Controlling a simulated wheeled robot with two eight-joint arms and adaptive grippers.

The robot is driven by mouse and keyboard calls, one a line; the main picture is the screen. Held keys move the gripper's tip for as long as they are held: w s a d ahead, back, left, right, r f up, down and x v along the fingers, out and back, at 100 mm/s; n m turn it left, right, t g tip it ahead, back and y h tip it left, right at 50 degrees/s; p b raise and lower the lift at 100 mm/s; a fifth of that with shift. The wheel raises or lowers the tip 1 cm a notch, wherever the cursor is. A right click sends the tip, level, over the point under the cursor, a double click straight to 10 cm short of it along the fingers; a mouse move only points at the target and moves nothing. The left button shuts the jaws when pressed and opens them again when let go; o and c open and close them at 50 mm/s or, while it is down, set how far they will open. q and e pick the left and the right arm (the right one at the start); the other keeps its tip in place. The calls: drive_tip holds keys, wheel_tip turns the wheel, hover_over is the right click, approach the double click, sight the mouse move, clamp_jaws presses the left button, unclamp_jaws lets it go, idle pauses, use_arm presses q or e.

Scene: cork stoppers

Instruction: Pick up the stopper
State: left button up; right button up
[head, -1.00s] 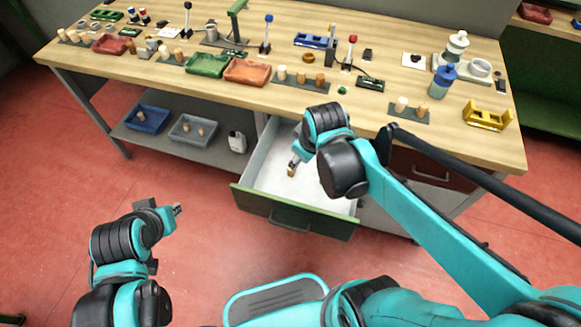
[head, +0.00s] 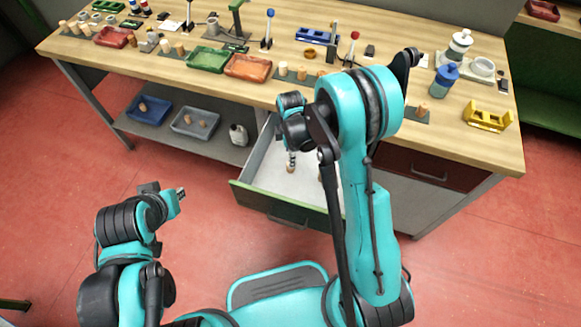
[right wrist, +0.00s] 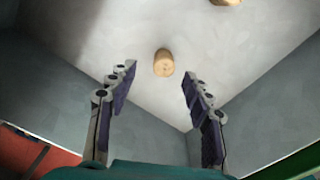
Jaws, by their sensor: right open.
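A cork stopper (right wrist: 163,63) lies on the white floor of the open drawer. In the head view this stopper (head: 290,170) shows just below my right gripper (head: 291,157). In the right wrist view my right gripper (right wrist: 155,95) is open, and the stopper lies beyond its fingertips, between their lines and apart from them. A second stopper (right wrist: 225,2) is cut off by the top edge of that view. My left gripper (head: 180,193) is over the red floor, away from the drawer, too small to read its jaws.
The drawer (head: 270,185) has grey walls and a green front close around my right gripper. The wooden bench (head: 170,80) above carries trays, several stoppers and levers. A shelf below holds a blue tray (head: 137,116) and a grey tray (head: 181,126).

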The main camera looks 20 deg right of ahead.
drive_tip(key=f+b, duration=0.1)
drive_tip(key=f, duration=0.2)
drive_tip(key=f+b, duration=0.1)
drive_tip(key=f, duration=0.1)
drive_tip(key=shift+s+a+f+b, duration=0.1)
drive_tip(key=shift+s+b, duration=0.2)
drive_tip(key=shift+b, duration=0.05)
drive_tip(key=c, duration=0.8)
drive_tip(key=shift+c, duration=0.2)
drive_tip(key=shift+r, duration=0.2)
